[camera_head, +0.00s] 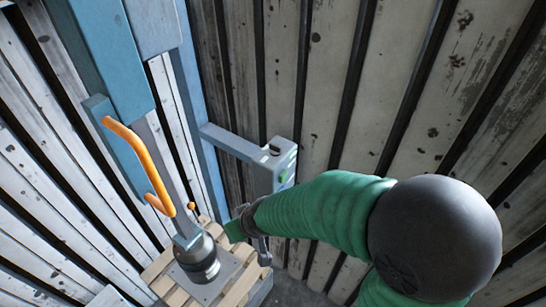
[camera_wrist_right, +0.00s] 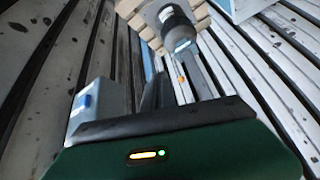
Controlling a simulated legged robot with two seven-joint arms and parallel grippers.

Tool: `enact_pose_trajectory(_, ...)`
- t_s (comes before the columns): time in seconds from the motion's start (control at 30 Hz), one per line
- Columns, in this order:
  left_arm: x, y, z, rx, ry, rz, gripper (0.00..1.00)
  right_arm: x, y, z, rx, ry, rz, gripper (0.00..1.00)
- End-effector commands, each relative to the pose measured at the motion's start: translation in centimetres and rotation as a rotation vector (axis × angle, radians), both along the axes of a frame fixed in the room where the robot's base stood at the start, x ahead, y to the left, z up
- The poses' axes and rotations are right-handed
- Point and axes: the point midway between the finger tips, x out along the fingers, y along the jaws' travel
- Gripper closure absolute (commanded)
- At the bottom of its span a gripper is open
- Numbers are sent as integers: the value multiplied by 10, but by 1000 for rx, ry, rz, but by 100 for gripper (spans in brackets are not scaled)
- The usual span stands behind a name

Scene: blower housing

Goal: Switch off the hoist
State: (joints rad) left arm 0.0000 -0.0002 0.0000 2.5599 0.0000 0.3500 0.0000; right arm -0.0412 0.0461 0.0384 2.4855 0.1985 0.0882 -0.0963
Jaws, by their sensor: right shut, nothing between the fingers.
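A grey control box (camera_head: 268,172) sits at the end of a blue-grey side arm (camera_head: 232,143) of the hoist. It has a dark part on top and a green patch on its right face. In the wrist view the grey box (camera_wrist_right: 92,108) shows at the left with a blue part (camera_wrist_right: 85,100) on it. My right gripper (camera_head: 263,250) is just below the box in the head view, partly hidden by its own wrist. In the wrist view its dark fingers (camera_wrist_right: 158,85) are together and empty, to the right of the box and apart from it. My left gripper is not in view.
The blue hoist column (camera_head: 110,60) stands at the left with an orange handle (camera_head: 140,155). A dark cylindrical part (camera_head: 198,262) stands on a wooden pallet (camera_head: 160,270). Slatted walls (camera_head: 410,90) close in behind and on both sides.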

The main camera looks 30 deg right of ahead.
Motion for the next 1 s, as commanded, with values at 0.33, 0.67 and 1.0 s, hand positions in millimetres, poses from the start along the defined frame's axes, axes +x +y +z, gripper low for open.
enact_pose_trajectory(0.33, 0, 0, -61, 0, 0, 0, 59, 149, 28, 72, -2, -686, -241, 100)
enact_pose_trajectory(0.67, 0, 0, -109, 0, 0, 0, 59, 134, -16, 106, -284, -990, -728, 100)
enact_pose_trajectory(1.0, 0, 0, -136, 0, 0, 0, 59, 48, -29, 94, -646, -901, -1081, 100)
